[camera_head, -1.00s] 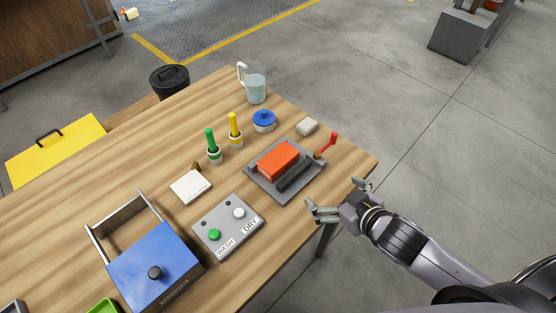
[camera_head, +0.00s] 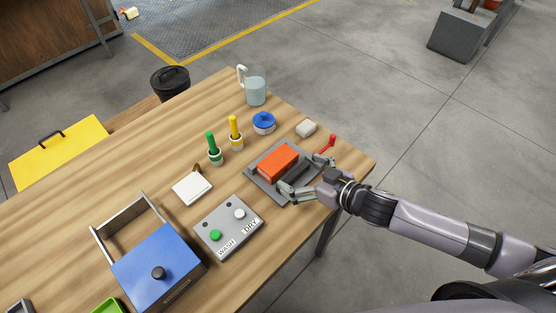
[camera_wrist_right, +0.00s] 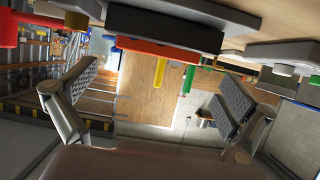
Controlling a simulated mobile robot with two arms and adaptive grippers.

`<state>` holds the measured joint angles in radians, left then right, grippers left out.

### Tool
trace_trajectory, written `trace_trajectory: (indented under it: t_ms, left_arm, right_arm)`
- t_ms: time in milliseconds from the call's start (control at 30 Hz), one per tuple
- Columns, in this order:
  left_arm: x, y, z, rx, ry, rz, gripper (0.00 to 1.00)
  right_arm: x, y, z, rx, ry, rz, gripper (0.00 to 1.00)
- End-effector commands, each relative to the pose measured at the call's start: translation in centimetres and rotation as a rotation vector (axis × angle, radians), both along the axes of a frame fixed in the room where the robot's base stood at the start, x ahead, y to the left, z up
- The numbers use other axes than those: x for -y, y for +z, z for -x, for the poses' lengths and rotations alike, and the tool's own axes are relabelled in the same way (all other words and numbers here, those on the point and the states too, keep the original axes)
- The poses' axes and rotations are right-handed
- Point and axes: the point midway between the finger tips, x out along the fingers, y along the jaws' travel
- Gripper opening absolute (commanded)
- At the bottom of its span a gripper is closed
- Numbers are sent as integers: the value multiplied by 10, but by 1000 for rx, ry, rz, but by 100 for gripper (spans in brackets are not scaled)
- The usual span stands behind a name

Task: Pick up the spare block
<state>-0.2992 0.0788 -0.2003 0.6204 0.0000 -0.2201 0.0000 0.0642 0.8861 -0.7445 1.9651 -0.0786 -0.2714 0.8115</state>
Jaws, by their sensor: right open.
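An orange-red block (camera_head: 277,162) sits in a grey fixture (camera_head: 262,188) with a dark bar in front and a red-handled lever (camera_head: 328,144) at its right. In the right wrist view the orange block (camera_wrist_right: 150,50) shows ahead, between the open fingers (camera_wrist_right: 150,100). My left gripper is out of view.
Green and yellow-handled tools (camera_head: 214,148) stand left of the fixture. A WASH/DRY button panel (camera_head: 229,228), white pad (camera_head: 192,188) and blue box (camera_head: 155,265) are nearer left.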

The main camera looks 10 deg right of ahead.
Motion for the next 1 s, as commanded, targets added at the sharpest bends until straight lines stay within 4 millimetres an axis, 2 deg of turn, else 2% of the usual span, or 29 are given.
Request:
trace_trajectory:
  t_ms: [100, 367, 567, 700, 1000]
  left_arm:
    - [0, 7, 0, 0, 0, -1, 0]
    - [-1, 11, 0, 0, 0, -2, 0]
    - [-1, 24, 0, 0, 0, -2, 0]
    - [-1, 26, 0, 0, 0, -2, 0]
    - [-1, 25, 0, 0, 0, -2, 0]
  right_arm:
    - [-12, -6, -18, 2, -1, -1, 100]
    - [-21, -14, -33, 0, -1, 0, 100]
    - [-34, -16, -56, 2, -1, 1, 100]
    - [-43, -26, -68, 0, 0, 0, 100]
    - [-45, -30, -72, -1, 0, 1, 100]
